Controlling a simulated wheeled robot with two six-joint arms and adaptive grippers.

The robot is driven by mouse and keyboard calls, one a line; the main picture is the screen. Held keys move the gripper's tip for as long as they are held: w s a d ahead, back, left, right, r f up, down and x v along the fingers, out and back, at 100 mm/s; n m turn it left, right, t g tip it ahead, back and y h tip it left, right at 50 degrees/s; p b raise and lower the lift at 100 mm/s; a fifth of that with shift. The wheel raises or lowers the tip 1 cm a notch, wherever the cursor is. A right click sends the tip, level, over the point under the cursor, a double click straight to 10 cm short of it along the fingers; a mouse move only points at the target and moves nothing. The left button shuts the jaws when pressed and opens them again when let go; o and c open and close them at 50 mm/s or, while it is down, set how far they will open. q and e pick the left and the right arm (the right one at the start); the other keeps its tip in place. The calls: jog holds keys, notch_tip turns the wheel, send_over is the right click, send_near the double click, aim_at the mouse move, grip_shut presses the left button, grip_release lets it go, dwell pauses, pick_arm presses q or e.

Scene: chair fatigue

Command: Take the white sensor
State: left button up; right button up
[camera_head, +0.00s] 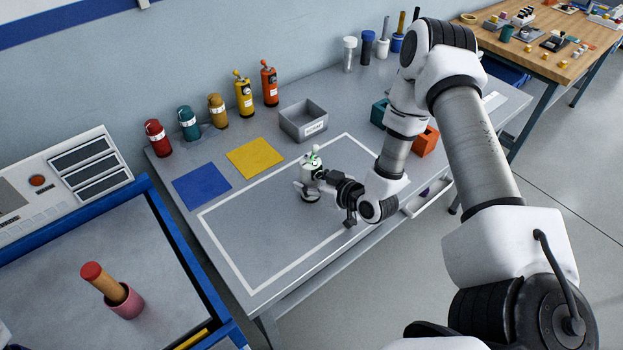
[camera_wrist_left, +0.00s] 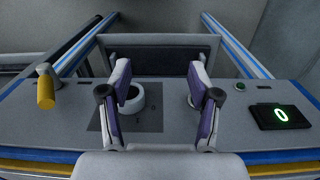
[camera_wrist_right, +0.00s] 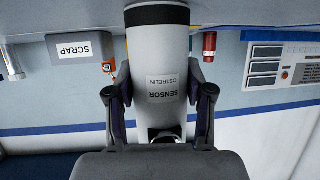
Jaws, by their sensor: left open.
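A grey bin (camera_head: 303,120) stands behind the outlined area, near blue (camera_head: 201,186) and yellow (camera_head: 255,158) squares. Several coloured bottles (camera_head: 216,110) line the table's back. Orange (camera_head: 427,141) and teal boxes are at right. A pink cup (camera_head: 128,303) is on the left bench.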

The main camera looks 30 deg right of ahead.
jog(key=shift+c, duration=1)
